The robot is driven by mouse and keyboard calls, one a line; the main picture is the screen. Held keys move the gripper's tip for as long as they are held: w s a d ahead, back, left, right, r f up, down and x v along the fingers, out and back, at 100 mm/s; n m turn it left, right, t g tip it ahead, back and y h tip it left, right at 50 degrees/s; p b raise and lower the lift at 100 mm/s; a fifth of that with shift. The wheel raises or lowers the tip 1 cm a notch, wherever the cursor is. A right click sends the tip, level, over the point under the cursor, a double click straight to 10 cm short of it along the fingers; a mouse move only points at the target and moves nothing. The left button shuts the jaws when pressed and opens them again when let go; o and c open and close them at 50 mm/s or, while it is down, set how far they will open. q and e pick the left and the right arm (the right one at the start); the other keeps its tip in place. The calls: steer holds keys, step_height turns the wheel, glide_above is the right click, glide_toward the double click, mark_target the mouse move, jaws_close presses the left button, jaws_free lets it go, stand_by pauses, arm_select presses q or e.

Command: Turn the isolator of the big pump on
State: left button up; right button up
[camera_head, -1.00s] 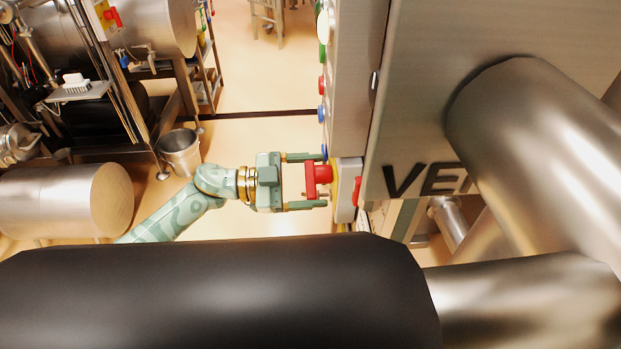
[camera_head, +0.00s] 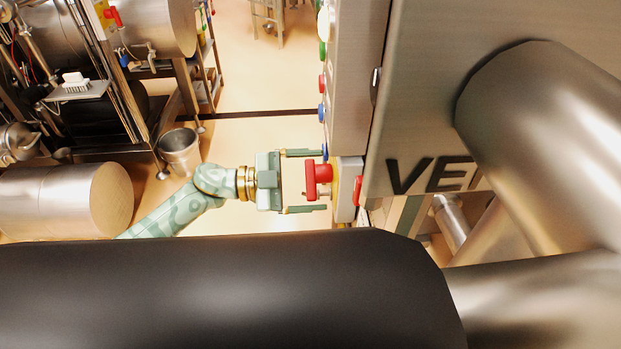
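A red isolator handle (camera_head: 312,180) sticks out to the left from a pale switch box (camera_head: 347,188) on the side of the steel cabinet. I cannot tell from a label which pump it belongs to. My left gripper (camera_head: 322,181) comes in from the left with its two fingers spread, one above and one below the red handle. Gaps show between the fingers and the handle. The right gripper does not show.
The steel cabinet (camera_head: 420,110) and large metal pipes fill the right. A column of coloured buttons (camera_head: 322,82) sits above the isolator. A big dark cylinder (camera_head: 220,290) crosses the foreground.

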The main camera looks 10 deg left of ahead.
arm_select(q)
steer(key=shift+o, duration=0.6)
steer(key=shift+a, duration=0.35)
steer(key=s+a+p, duration=0.1)
steer(key=s+a, duration=0.2)
steer(key=a, duration=1.2)
steer(key=shift+a, duration=0.2)
